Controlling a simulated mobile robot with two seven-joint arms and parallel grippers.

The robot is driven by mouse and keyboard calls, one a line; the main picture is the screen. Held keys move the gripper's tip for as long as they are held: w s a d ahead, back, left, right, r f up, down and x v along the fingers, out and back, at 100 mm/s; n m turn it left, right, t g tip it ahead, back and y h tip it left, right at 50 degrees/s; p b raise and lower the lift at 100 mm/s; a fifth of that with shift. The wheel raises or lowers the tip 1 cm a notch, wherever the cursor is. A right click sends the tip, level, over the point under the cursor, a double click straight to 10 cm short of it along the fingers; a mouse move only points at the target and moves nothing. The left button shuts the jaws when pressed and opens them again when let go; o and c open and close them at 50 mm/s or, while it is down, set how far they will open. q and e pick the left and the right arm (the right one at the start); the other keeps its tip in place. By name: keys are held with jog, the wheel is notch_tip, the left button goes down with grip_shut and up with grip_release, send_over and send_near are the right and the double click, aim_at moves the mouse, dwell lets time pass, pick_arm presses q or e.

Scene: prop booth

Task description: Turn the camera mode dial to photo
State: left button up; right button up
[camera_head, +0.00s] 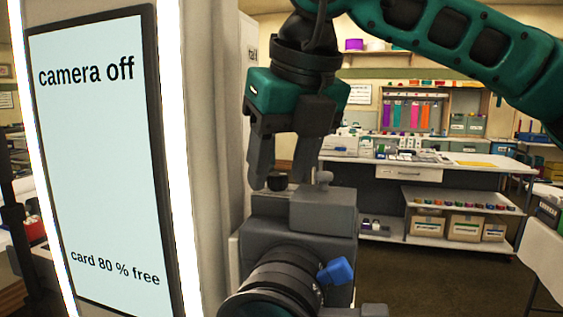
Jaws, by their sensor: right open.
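The grey camera (330,240) faces me with its dark lens (265,285) at the lower middle. A small dark round dial (277,184) sits on its top at the left. A grey knob (324,178) stands on the top further right. A blue lever (336,271) sticks out beside the lens. My right gripper (281,178) points down from above, open, with its fingers on either side of the dark dial. I cannot tell whether they touch it. No dial markings are readable. My left gripper is out of view.
A lit screen (95,160) at the left reads "camera off" and "card 80 % free", with bright light strips beside it. A counter (440,162) and a shelf (465,203) with boxes stand behind at the right. A white table (548,245) is at the right edge.

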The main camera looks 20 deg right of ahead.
grip_shut()
jog(key=shift+f+m+b, duration=0.15)
jog(key=shift+m+b, duration=0.15)
jog(key=shift+b, duration=0.15)
jog(key=shift+m+h, duration=0.3)
jog(key=shift+m, duration=0.2)
grip_release()
jog(key=shift+r, duration=0.2)
jog(key=v, duration=1.3)
jog(key=shift+p, duration=0.3)
